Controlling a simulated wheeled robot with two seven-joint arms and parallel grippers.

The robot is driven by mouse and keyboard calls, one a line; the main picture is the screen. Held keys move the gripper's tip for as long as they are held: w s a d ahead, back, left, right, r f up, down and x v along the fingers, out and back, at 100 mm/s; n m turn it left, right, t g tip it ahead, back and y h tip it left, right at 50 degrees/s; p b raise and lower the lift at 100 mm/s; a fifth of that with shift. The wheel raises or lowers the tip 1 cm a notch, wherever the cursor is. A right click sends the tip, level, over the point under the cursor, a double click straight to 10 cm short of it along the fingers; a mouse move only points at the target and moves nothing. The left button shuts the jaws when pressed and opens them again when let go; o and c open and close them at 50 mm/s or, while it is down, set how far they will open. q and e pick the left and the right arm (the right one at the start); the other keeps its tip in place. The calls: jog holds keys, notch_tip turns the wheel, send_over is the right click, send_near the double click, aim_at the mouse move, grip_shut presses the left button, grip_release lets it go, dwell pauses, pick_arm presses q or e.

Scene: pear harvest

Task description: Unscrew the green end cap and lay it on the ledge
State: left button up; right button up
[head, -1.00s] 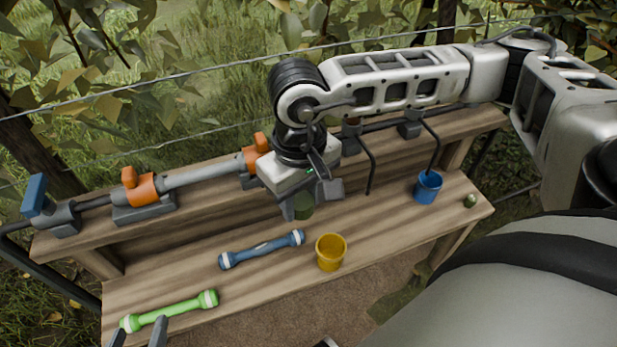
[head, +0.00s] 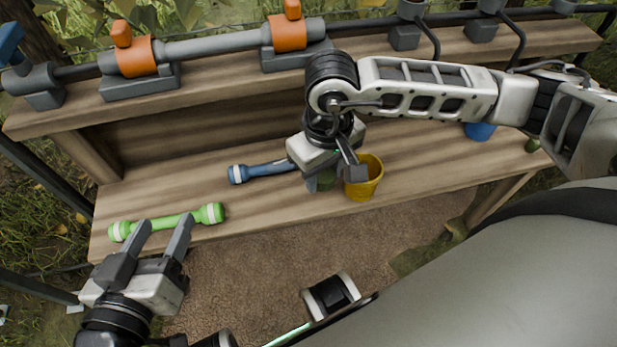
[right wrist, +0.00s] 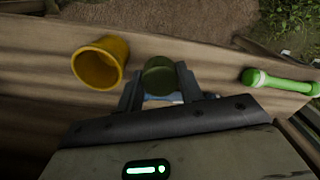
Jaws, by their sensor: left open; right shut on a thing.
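My right gripper (head: 336,182) is shut on a dark green round piece (head: 326,184) that looks like the end cap. In the right wrist view this piece (right wrist: 159,75) sits between the two fingers. It is over the lower ledge (head: 250,218), beside the yellow cup (head: 368,182); whether it touches the wood I cannot tell. My left gripper (head: 162,226) is open and empty, its fingertips at the front of a green tube (head: 175,222) with white bands lying on the ledge. A blue tube (head: 262,169) lies behind, its right end hidden by my right gripper.
A pipe (head: 205,48) with orange clamps (head: 130,56) runs along the upper shelf. A blue cup (head: 480,130) and a small green object (head: 532,145) are at the right of the lower ledge. The ledge between the green tube and yellow cup is mostly bare at the front.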

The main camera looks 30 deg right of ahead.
jog(key=b, duration=0.2)
send_over(306, 191)
jog(key=f, duration=0.5)
jog(key=shift+s+f, duration=0.2)
notch_tip(306, 191, down, 3)
jog(key=shift+w+f+b, duration=0.1)
jog(key=shift+w+b, duration=0.05)
jog(key=shift+b, duration=0.2)
jog(key=shift+f, duration=0.4)
jog(key=o, duration=1.1)
jog(key=shift+r, duration=0.1)
pick_arm(q)
jog(key=shift+w+d+r+n+t+h, duration=0.2)
jog(key=shift+d+r+n+t+h, duration=0.3)
jog(key=shift+r+n+t+h, duration=0.15)
